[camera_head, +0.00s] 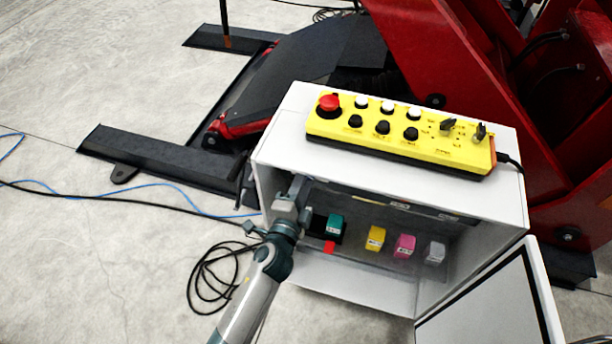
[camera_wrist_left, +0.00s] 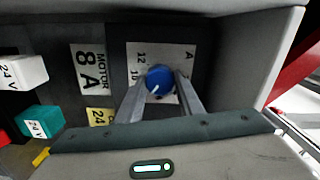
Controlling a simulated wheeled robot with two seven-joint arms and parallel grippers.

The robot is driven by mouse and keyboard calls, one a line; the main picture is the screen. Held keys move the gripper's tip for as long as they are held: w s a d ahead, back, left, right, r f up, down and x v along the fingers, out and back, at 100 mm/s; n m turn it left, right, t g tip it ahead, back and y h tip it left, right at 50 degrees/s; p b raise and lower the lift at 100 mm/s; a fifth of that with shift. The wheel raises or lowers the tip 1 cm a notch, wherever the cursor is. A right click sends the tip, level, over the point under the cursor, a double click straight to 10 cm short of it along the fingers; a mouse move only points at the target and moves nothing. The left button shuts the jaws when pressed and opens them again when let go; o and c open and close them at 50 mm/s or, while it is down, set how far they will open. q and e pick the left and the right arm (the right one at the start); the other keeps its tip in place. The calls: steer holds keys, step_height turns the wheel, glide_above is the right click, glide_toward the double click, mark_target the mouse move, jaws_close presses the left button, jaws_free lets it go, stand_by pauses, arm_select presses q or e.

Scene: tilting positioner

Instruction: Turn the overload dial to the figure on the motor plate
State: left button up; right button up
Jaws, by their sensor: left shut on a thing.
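The blue overload dial (camera_wrist_left: 160,78) sits on a pale scale plate (camera_wrist_left: 172,53) in the left wrist view. Its white pointer mark points down and left in that view. The figures 12 and 10 show on the scale; the lower part is hidden by a finger. The motor plate (camera_wrist_left: 88,68) beside it reads MOTOR 8 A. My left gripper (camera_wrist_left: 163,88) is shut on the dial, one finger on each side. In the head view my left gripper (camera_head: 292,203) reaches into the left of the open cabinet (camera_head: 268,190) and the dial is hidden. My right gripper is not in view.
Teal (camera_head: 335,224), yellow (camera_head: 375,238), magenta (camera_head: 404,246) and grey (camera_head: 434,252) blocks stand inside the cabinet, right of my gripper. A yellow control box (camera_head: 400,133) lies on top. The cabinet door (camera_head: 490,310) hangs open at the right. Cables (camera_head: 205,270) lie on the floor.

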arm_select(q)
steer(key=shift+m, duration=1.1)
steer(key=o, duration=1.1)
steer(key=shift+d, duration=0.1)
steer(key=shift+c, duration=0.2)
steer(key=shift+s, duration=0.15)
steer(key=b+v, duration=0.4)
steer(key=v, duration=1.3)
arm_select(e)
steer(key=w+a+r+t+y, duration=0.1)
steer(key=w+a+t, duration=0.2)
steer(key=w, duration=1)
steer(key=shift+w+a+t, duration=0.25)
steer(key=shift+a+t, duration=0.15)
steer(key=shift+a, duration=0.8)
